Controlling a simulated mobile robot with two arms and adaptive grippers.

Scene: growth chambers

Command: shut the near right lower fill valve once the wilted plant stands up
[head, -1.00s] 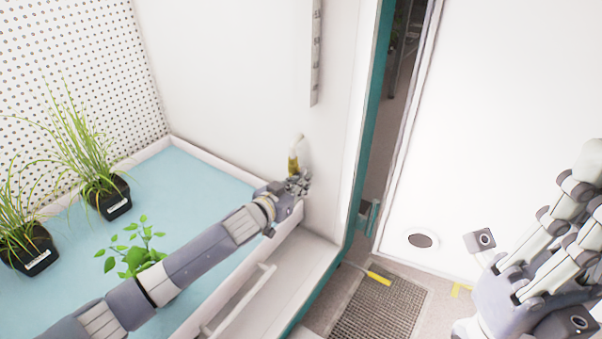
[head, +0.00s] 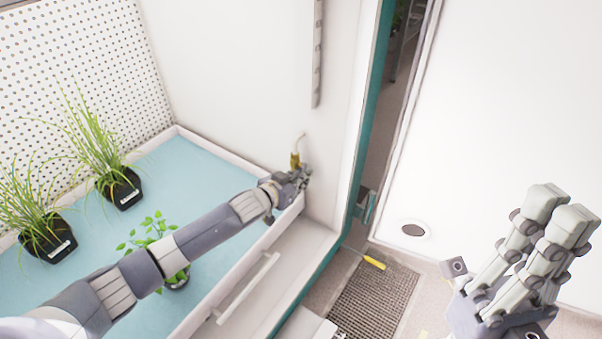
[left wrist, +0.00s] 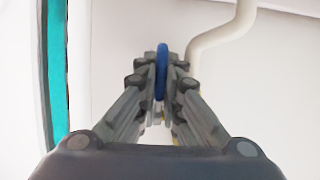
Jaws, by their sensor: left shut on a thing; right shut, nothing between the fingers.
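The fill valve (head: 295,160) is a small brass fitting with a thin bent spout on the chamber's side wall, above the tray corner. My left gripper (head: 303,172) is at the valve. In the left wrist view its fingers (left wrist: 161,95) are shut on the valve's blue handle (left wrist: 161,68), which shows edge-on. A leafy plant (head: 152,228) in a dark pot stands in the tray, its stems up and leaves spread. My left arm hides part of the plant and pot. My right gripper (head: 558,215) is shut and empty at the right, away from the valve.
Two grassy plants in black pots (head: 122,190) (head: 48,238) stand in the blue-floored tray (head: 205,170). A white rail handle (head: 245,288) runs along its front. A teal door frame (head: 366,130), floor grate (head: 375,300) and yellow-handled tool (head: 374,263) lie right. A white pipe (left wrist: 225,38) bends near my left fingers.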

